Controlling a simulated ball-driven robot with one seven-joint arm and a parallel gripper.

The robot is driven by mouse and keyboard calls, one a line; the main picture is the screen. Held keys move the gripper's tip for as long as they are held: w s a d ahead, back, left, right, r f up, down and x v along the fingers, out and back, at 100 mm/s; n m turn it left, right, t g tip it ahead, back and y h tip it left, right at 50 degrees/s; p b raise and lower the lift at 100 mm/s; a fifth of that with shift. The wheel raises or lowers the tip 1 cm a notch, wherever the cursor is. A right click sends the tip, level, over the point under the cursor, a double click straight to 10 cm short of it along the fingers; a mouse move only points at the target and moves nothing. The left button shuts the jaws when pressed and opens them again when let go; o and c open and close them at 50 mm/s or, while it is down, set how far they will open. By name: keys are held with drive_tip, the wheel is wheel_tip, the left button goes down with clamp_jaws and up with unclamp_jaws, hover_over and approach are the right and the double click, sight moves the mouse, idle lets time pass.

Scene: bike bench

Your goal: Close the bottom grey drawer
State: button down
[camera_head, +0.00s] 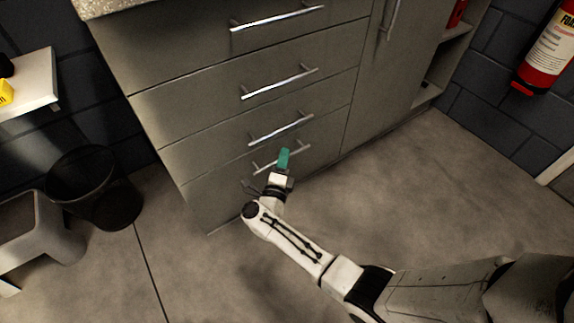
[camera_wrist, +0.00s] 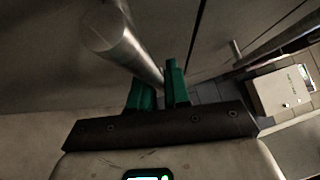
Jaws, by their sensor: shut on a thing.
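The bottom grey drawer (camera_head: 213,200) is the lowest front in the cabinet's stack of drawers, just above the floor. It looks nearly flush with the fronts above; any small gap is hard to tell. Its metal bar handle (camera_head: 299,150) is partly hidden by my gripper (camera_head: 284,158), whose teal fingers are at the handle. In the wrist view, the round handle bar (camera_wrist: 130,48) runs down to the teal fingers of my gripper (camera_wrist: 160,92), which are shut on it. The grip point itself is partly hidden.
Other grey drawers with bar handles (camera_head: 280,83) sit above, and a tall cabinet door is to their right. A black bin (camera_head: 95,190) and a grey stool (camera_head: 35,235) stand at left. A red extinguisher (camera_head: 550,50) hangs at right. The floor (camera_head: 420,190) at right is clear.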

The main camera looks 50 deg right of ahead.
drive_tip(key=shift+w, duration=0.25)
drive_tip(key=c, duration=1.2)
unclamp_jaws()
drive_tip(key=p+v, duration=0.2)
drive_tip(key=v, duration=0.8)
drive_tip(key=shift+s+a, duration=0.25)
drive_tip(key=shift+a, duration=0.1)
